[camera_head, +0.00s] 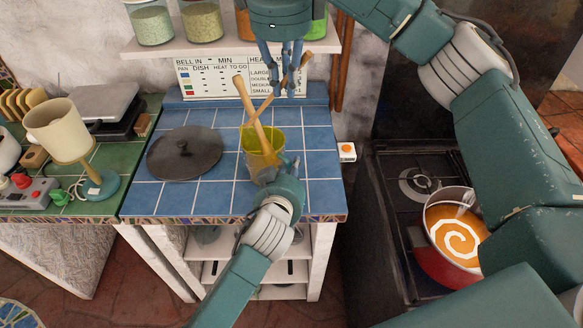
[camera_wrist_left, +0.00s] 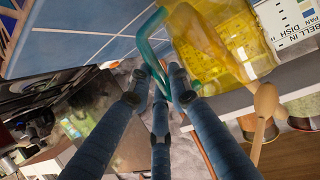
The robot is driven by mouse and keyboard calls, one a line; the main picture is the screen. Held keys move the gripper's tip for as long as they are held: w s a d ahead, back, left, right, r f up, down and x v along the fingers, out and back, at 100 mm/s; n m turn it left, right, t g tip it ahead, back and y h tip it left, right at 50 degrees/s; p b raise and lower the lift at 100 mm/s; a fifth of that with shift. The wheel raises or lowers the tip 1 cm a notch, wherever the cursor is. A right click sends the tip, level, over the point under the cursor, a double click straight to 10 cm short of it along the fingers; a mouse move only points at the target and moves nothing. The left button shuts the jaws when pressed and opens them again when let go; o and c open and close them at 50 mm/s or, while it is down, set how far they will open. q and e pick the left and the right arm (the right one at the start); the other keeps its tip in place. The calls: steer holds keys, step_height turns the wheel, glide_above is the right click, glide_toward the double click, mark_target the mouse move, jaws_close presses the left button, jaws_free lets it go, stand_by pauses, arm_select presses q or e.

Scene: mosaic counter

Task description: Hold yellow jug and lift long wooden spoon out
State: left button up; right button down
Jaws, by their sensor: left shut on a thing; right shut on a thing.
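The see-through yellow jug (camera_head: 250,140) stands on the blue tiled counter; its yellow wall fills the upper right of the left wrist view (camera_wrist_left: 215,62). My left gripper (camera_head: 284,168) is at the jug's near right side, shut on its green handle (camera_wrist_left: 148,28). Two wooden spoons cross above the jug. One spoon (camera_head: 250,103) leans left, its lower end in the jug. The other spoon (camera_head: 270,98) slants up right; its upper end is between the fingers of my right gripper (camera_head: 286,92), which is shut on it. I cannot tell which is longer.
A dark round lid (camera_head: 185,153) lies left of the jug on the blue tiles (camera_head: 160,197). A shelf with jars (camera_head: 203,22) is above, close to my right gripper. A stove with a red pot (camera_head: 430,262) is at right.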

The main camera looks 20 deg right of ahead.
arm_select(q)
steer(key=shift+r, duration=0.1)
arm_select(e)
steer(key=shift+r, duration=0.55)
arm_select(q)
steer(key=o, duration=0.9)
steer(key=shift+o, duration=0.2)
steer(key=v, duration=1.2)
steer(key=shift+s+a, duration=0.1)
arm_select(e)
steer(key=shift+f, duration=0.1)
